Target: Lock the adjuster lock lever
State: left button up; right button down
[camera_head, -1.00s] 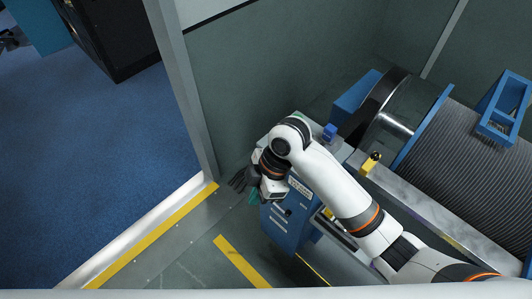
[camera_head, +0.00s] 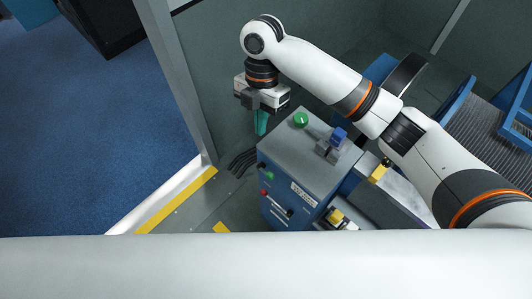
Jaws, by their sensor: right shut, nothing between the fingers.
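The winch console (camera_head: 285,150) is a blue cabinet with a grey top. On its top are a green knob (camera_head: 301,119) and a blue-headed control (camera_head: 339,135) on a grey mount. Its front face has a green button (camera_head: 269,176), a small red part (camera_head: 264,192), a dark handle-like part (camera_head: 289,212) and a white label plate (camera_head: 304,194). I cannot tell which part is the adjuster lock lever. My right gripper (camera_head: 260,124) has teal fingers, points down, and is shut and empty. It hangs left of the green knob, apart from the console. My left gripper is out of view.
A yellow-topped part (camera_head: 379,172) stands right of the console, by the winch drum (camera_head: 466,118). Dark cables (camera_head: 243,162) lie at the console's left. A grey post (camera_head: 180,80) and wall stand behind. Blue carpet (camera_head: 80,140) is open at left.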

jog(key=p, duration=0.2)
send_near(267, 174)
jog(key=a, duration=0.2)
jog(key=f, duration=0.1)
jog(key=s+f+p, duration=0.1)
jog(key=f, duration=0.1)
jog(key=d+f, duration=0.1)
jog(key=f, duration=0.1)
jog(key=shift+s+d+f+p, duration=0.1)
jog(key=shift+s+d+p, duration=0.05)
jog(key=shift+s+p, duration=0.15)
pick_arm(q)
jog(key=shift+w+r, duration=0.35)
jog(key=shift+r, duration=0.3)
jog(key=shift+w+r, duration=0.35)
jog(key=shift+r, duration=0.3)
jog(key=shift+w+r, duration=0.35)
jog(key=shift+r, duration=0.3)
pick_arm(e)
jog(key=shift+s+d+f, duration=0.1)
jog(key=shift+d+f, duration=0.1)
jog(key=shift+f, duration=0.35)
jog(key=shift+d, duration=0.1)
